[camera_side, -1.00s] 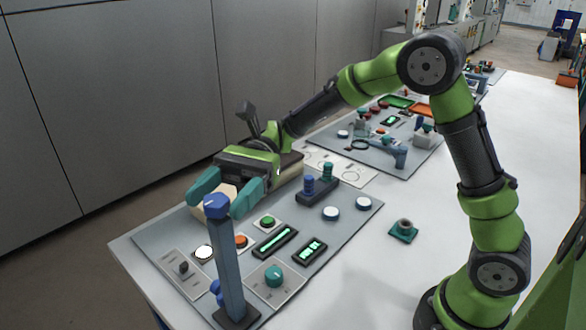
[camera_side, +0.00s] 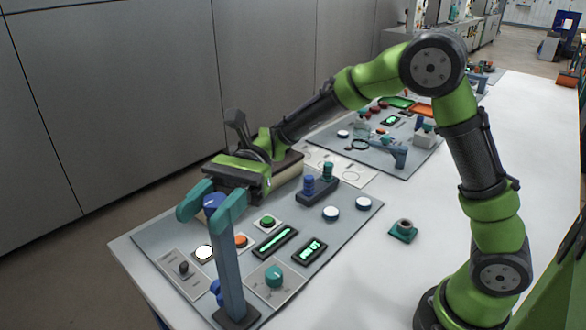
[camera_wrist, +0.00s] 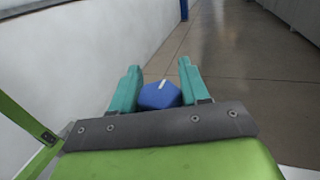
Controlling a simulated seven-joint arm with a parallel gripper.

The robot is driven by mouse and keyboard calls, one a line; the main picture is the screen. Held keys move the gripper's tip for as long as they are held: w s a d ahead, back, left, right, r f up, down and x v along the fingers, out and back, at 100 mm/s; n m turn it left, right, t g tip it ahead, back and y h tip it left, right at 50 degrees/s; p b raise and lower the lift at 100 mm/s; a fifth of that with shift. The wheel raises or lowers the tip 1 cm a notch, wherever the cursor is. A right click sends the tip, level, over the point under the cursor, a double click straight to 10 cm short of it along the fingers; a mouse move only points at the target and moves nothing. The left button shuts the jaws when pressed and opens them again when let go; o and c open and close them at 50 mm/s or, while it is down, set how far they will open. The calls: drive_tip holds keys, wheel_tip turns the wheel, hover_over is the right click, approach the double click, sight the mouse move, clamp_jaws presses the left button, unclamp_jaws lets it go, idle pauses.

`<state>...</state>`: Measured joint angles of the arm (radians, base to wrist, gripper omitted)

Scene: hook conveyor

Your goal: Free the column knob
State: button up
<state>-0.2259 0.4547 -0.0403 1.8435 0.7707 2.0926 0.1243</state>
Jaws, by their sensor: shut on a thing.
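The column (camera_side: 231,265) is a tall blue-grey post standing upright at the near left end of the grey panel. Its blue knob (camera_side: 212,203) sits at the top. My gripper (camera_side: 212,204) has its two teal fingers on either side of the knob and is shut on it. In the wrist view the knob (camera_wrist: 160,96) shows between the fingers, with a short white mark on its top. Part of the knob is hidden by the nearer finger in the side view.
A second blue knob (camera_side: 217,289) sits low beside the column. A teal fixture (camera_side: 403,230) stands apart on the white table.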

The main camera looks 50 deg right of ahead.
drive_tip(key=shift+g, duration=0.3)
drive_tip(key=n+g+h, duration=0.1)
drive_tip(key=n+g, duration=0.1)
drive_tip(key=n+g+h, duration=0.3)
drive_tip(key=g+h, duration=0.1)
drive_tip(key=shift+s+d+n+g, duration=0.25)
drive_tip(key=shift+n+g, duration=0.15)
drive_tip(key=n+g+h, duration=0.1)
drive_tip(key=h, duration=0.1)
drive_tip(key=n+g+h, duration=0.2)
drive_tip(key=n+h, duration=0.1)
drive_tip(key=shift+s+d+h, duration=0.25)
drive_tip(key=shift+d+h, duration=0.05)
drive_tip(key=shift+n+g+h, duration=0.3)
drive_tip(key=shift+n+h, duration=0.1)
drive_tip(key=shift+h, duration=0.2)
drive_tip(key=o, duration=0.9)
drive_tip(key=shift+s, duration=0.1)
drive_tip(key=shift+o, duration=0.2)
drive_tip(key=s+d+r, duration=0.5)
drive_tip(key=s+d, duration=0.5)
drive_tip(key=s, duration=0.2)
drive_tip(key=shift+s, duration=0.3)
